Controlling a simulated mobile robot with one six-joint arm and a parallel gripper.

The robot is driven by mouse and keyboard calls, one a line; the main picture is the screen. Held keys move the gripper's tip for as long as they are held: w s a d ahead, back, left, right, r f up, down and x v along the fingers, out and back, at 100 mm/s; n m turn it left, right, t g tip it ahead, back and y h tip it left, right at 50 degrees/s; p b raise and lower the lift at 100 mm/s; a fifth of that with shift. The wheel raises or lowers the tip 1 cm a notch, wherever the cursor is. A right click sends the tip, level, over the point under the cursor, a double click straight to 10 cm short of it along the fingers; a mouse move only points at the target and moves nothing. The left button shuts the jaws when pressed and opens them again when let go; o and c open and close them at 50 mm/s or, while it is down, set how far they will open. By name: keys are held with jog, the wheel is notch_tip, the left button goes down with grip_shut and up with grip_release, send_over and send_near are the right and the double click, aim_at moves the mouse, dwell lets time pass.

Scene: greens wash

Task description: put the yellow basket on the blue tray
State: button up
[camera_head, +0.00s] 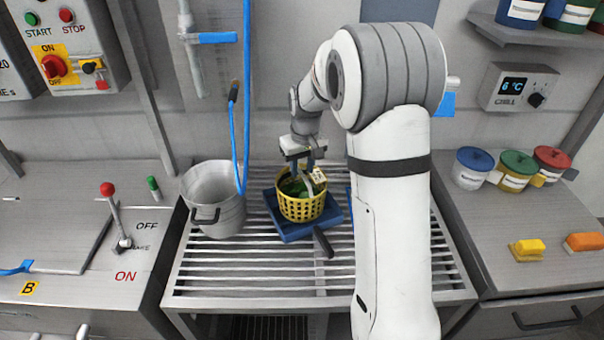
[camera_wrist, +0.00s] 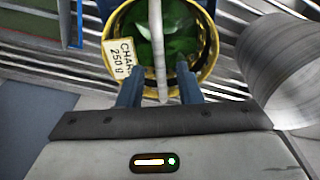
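The yellow basket (camera_head: 301,207) holds green leaves and has a label reading "CHAR… 250 g" at its rim. It appears to sit upright on the blue tray (camera_head: 290,232), which lies on the slatted rack and has a dark handle towards the front. My gripper (camera_head: 304,162) is directly above the basket, pointing down. In the wrist view the basket (camera_wrist: 205,62) has a pale handle running between my fingers (camera_wrist: 158,88). The fingers are apart, with a visible gap on each side of the handle, so my gripper looks open around it.
A metal pot (camera_head: 214,200) stands close left of the tray; a blue hose (camera_head: 245,110) hangs beside it. Another blue item (camera_head: 349,195) is mostly hidden behind my arm. The rack's front slats (camera_head: 250,290) are clear. Lidded jars (camera_head: 473,168) stand on the right counter.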

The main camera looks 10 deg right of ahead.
notch_tip(320, 180, up, 9)
jog(key=s, duration=0.1)
jog(key=s+m+t, duration=0.1)
jog(key=s+m, duration=0.1)
jog(key=s, duration=2.6)
jog(key=shift+s, duration=0.3)
jog(key=shift+d, duration=0.1)
